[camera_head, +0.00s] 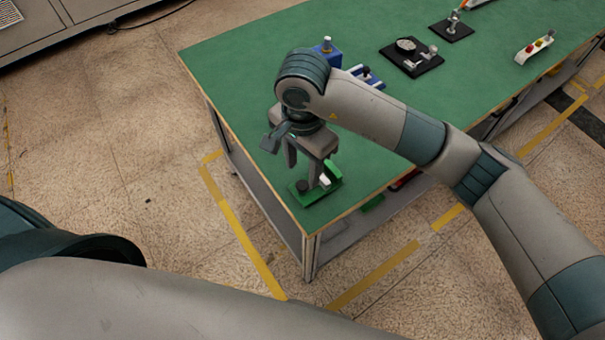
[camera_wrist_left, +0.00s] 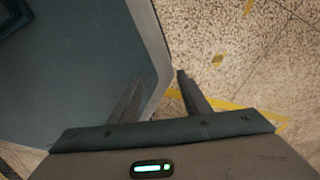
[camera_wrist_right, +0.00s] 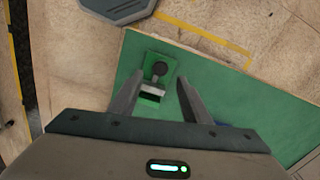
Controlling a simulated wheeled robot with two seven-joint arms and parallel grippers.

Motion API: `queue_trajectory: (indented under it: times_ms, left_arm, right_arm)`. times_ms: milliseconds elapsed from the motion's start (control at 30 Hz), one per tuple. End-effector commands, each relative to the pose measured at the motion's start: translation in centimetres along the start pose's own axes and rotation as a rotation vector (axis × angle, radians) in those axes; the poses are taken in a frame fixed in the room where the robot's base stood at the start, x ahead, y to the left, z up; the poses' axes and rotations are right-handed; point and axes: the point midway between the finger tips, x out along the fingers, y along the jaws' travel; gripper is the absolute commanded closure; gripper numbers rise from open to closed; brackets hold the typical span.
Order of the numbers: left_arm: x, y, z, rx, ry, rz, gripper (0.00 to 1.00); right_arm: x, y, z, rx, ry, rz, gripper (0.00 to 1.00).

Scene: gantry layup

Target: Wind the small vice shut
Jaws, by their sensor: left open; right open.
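A small green fixture that looks like the vice (camera_head: 306,196) sits at the near corner of the green table, with a dark round knob and a pale block on it. It also shows in the right wrist view (camera_wrist_right: 150,60), knob toward the top and pale block below. My right gripper (camera_head: 303,168) points down over it, open, its fingers partly hiding it. In the right wrist view the fingers (camera_wrist_right: 158,82) stand apart to either side of the block; contact cannot be told. My left gripper (camera_wrist_left: 160,90) is open and empty, away from the table, near a grey-blue body part of mine.
A grey cabinet (camera_head: 70,35) stands far left.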

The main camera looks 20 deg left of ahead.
Motion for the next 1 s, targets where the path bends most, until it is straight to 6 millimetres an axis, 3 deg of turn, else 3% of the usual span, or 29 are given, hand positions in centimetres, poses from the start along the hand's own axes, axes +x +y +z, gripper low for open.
queue_trajectory:
  times_ms: [133,300,767,933,1000]
  left_arm:
    - [-0.8,-0.2,2.4,-0.001,-0.054,-0.002,0.57]
    - [-1.2,-0.1,2.3,-0.001,-0.053,-0.001,0.57]
    - [-1.4,0.0,2.2,-0.001,-0.051,0.0,0.57]
    - [-1.4,0.0,2.2,-0.001,-0.051,0.0,0.57]
    - [-1.4,0.0,2.2,-0.001,-0.051,0.0,0.57]
  right_arm:
    - [2.3,0.1,0.1,0.001,-0.003,0.002,0.57]
    - [4.3,0.0,0.1,0.001,-0.003,0.001,0.57]
    - [5.4,0.0,0.0,0.0,0.0,-0.001,0.57]
    - [5.4,0.0,0.0,0.0,0.0,-0.001,0.95]
    - [5.3,0.0,0.0,0.0,0.0,-0.001,0.98]
